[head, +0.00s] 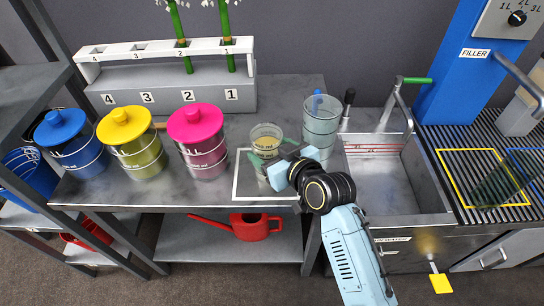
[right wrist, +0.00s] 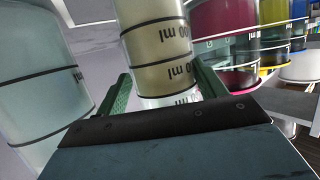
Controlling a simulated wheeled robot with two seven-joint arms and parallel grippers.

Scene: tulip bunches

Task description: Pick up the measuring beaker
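The measuring beaker (head: 266,138) is a clear cylinder with black rings and ml marks. It stands upright inside the white square outline on the metal table, and a pale yellowish tone shows in it. My right gripper (head: 272,153) reaches it from the front right, with its green fingers on either side. In the right wrist view the beaker (right wrist: 158,45) stands between the open fingers (right wrist: 163,78). A gap shows at the left finger; whether the right finger touches cannot be told. The beaker's lower part is partly hidden by the gripper. My left gripper is not in view.
A taller clear container (head: 320,128) with a blue item inside stands close right of the beaker. Pink (head: 198,143), yellow (head: 133,145) and blue (head: 70,142) lidded canisters stand left. A tulip rack (head: 170,90) is behind, a sink (head: 385,180) to the right.

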